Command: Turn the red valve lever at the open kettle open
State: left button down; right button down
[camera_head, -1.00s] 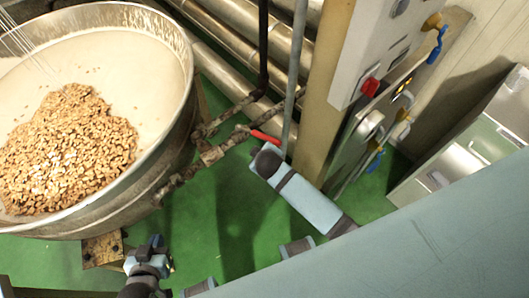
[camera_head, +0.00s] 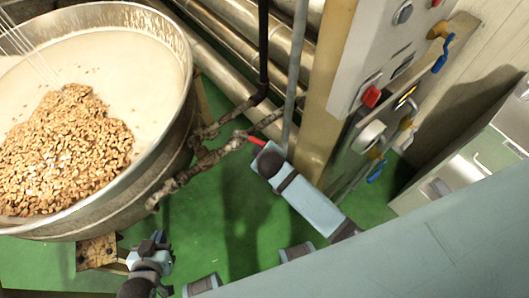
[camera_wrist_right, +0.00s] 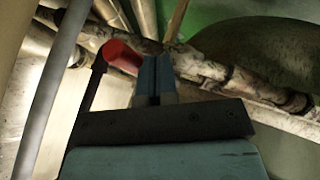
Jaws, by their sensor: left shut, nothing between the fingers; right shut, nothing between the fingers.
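The open kettle (camera_head: 165,140), a wide metal bowl with a heap of brown nuts (camera_head: 62,145), fills the left of the head view. A crusty pipe (camera_head: 205,160) runs from its side. The red valve lever (camera_head: 257,141) shows as a short red piece beside my right wrist, which hides part of it. In the right wrist view the red lever (camera_wrist_right: 121,56) lies just left of my right gripper (camera_wrist_right: 153,65). The fingers are shut and empty; I cannot tell whether they touch the lever. My left gripper (camera_head: 155,240) is shut and empty, below the kettle rim.
A vertical grey pipe (camera_head: 294,75) and a tan post (camera_head: 325,90) stand close by my right wrist. A control panel (camera_head: 385,50) with a red switch (camera_head: 371,97) and blue-handled valves (camera_head: 441,58) is to the right. Green floor (camera_head: 220,225) is open between my arms.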

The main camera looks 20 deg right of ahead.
jog(key=w+d+n+y+p, duration=0.1)
jog(key=w+d+p, duration=0.1)
jog(key=w, duration=0.1)
jog(key=w+d+n+y+p, duration=0.1)
jog(key=w+d+n+p, duration=0.1)
jog(key=w, duration=0.2)
jog(key=w+d+n+y+p, duration=0.1)
jog(key=w+d+p, duration=0.2)
jog(key=shift+w+n, duration=0.3)
jog(key=shift+w, duration=0.1)
dwell(0.6)
dwell(0.3)
